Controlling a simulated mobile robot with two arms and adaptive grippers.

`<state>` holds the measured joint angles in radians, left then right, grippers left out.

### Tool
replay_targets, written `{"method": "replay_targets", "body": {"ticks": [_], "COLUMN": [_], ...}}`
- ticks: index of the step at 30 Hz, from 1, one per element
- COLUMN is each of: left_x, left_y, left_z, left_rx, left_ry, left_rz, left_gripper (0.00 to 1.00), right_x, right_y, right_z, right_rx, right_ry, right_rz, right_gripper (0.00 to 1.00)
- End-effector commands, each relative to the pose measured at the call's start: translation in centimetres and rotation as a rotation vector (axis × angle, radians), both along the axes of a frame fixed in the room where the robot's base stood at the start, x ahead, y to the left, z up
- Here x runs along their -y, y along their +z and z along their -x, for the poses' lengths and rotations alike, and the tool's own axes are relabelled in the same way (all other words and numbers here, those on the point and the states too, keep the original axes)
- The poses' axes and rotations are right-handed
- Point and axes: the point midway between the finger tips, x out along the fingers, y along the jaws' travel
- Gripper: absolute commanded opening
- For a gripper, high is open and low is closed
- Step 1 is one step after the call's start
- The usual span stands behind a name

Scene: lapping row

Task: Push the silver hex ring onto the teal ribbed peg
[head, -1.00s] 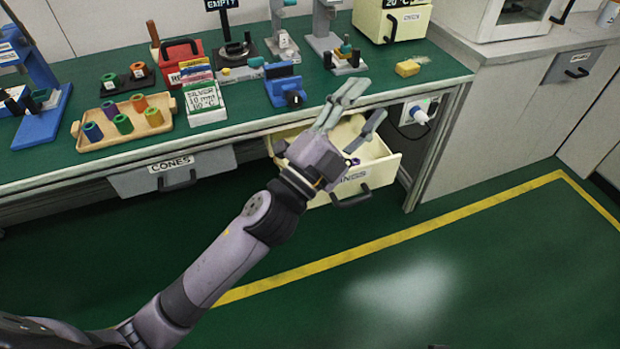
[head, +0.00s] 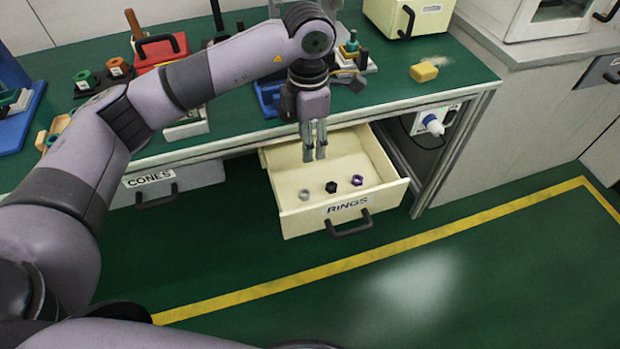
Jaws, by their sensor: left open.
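A silver-grey ring (head: 304,194) lies in the open RINGS drawer (head: 290,226), at the left of a row of rings near the front. My left gripper (head: 314,158) points down over the drawer, above and behind the silver ring and apart from it. Its fingers are open, with nothing seen between them. A small teal part (head: 351,47) shows on a fixture on the bench behind my arm; I cannot tell whether it is the ribbed peg. My left arm hides much of the bench. My right gripper is not in view.
A black ring (head: 331,187) and a purple ring (head: 357,181) lie beside the silver one. The drawer walls stand around them. A yellow block (head: 424,72) lies on the bench at right. The CONES drawer (head: 150,187) is at left. Floor in front is clear.

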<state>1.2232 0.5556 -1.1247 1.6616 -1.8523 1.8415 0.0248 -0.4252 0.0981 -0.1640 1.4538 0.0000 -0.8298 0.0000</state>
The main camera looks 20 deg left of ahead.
Motion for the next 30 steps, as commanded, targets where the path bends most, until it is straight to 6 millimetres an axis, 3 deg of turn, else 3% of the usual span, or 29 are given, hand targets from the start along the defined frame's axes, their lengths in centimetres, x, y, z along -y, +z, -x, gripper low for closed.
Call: {"method": "replay_targets", "body": {"ticks": [15,26,30], "left_x": [-0.1,-0.2,-0.5], "left_y": [-10.2,-12.8,-14.8], "left_z": [0.2,0.2,0.4], "left_rx": [-0.005,-0.004,-0.006], "left_ry": [0.001,0.0,0.0], "left_rz": [-0.002,-0.002,-0.001], "left_gripper": [0.47,0.47,0.47], "right_x": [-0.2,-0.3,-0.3], "right_y": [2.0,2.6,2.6], "right_z": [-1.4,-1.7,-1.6], "right_rx": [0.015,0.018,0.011], "right_ry": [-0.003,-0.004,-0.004], "right_rz": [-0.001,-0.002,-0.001], "right_gripper": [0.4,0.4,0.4]}}
